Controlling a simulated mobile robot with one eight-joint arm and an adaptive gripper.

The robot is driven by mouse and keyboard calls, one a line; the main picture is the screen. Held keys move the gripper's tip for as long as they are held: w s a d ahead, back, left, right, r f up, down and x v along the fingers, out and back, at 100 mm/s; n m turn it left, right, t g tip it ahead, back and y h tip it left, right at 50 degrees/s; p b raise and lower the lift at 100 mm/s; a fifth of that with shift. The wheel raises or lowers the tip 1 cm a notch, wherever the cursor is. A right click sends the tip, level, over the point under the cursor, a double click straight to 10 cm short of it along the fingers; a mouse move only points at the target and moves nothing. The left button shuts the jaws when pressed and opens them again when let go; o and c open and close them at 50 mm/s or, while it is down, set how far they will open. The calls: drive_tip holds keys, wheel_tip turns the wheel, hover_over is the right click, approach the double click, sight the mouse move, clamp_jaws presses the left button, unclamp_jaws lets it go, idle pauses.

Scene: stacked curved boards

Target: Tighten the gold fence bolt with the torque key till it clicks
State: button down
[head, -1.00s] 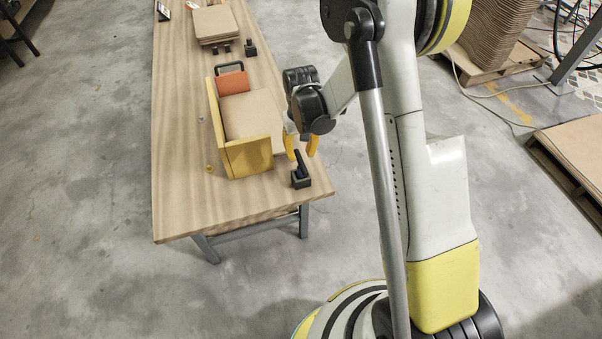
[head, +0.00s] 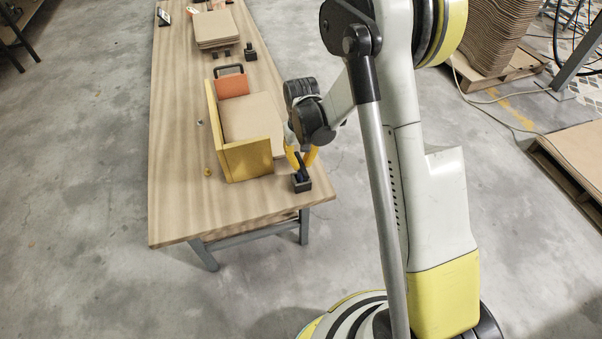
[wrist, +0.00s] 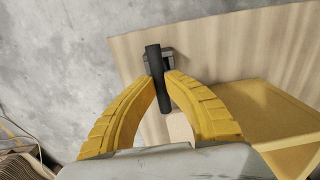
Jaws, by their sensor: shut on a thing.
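The black torque key (head: 299,160) stands tilted in a small black block (head: 302,185) at the table's front right corner. My gripper (head: 303,156) has its yellow fingers around the key's upper part. In the wrist view the fingertips (wrist: 161,84) are shut on the dark key (wrist: 154,62), with the block (wrist: 168,57) behind it. The small gold bolt (head: 207,172) is at the left of the yellow fence (head: 250,160), apart from my gripper. The bolt does not show in the wrist view.
Brown boards (head: 252,117) lie inside the fence, beside an orange block (head: 232,84). A small silver piece (head: 199,123) is left of the fence. More stacked boards (head: 213,27) and a black holder (head: 250,52) are farther back. The table's front left is clear.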

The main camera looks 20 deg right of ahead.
drive_tip(key=shift+r+p, duration=1.75)
drive_tip(key=shift+r, duration=1.2)
wheel_tip(320, 180, up, 7)
drive_tip(key=p, duration=0.4)
drive_tip(key=s+f+b, duration=0.1)
drive_tip(key=s+b, duration=0.3)
drive_tip(key=s, duration=0.2)
drive_tip(key=shift+s, duration=0.4)
